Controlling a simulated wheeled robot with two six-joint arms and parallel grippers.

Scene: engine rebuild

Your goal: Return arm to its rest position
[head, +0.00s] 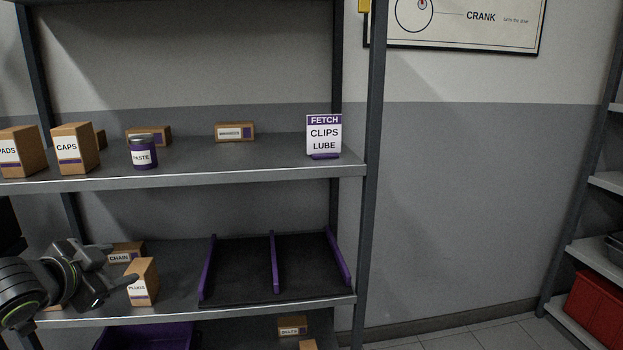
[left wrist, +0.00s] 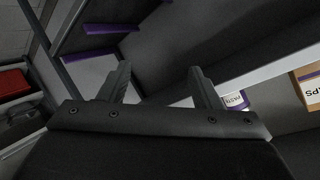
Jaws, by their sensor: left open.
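My left gripper (head: 120,268) is at the lower left in the head view, in front of the lower shelf and close to the CHAIN box (head: 124,254) and the PLUGS box (head: 142,283). I cannot tell whether it touches either box. In the left wrist view its two fingers (left wrist: 158,85) stand apart with nothing between them. The gripper is tilted, since the shelves run slanted in that view. My right gripper is in neither view.
The upper shelf (head: 230,171) holds a PADS box (head: 18,152), a CAPS box (head: 75,149), a PASTE jar (head: 143,153) and a FETCH sign (head: 323,136). A purple-edged divided tray (head: 274,262) on the lower shelf is empty. A red bin (head: 597,312) stands at right.

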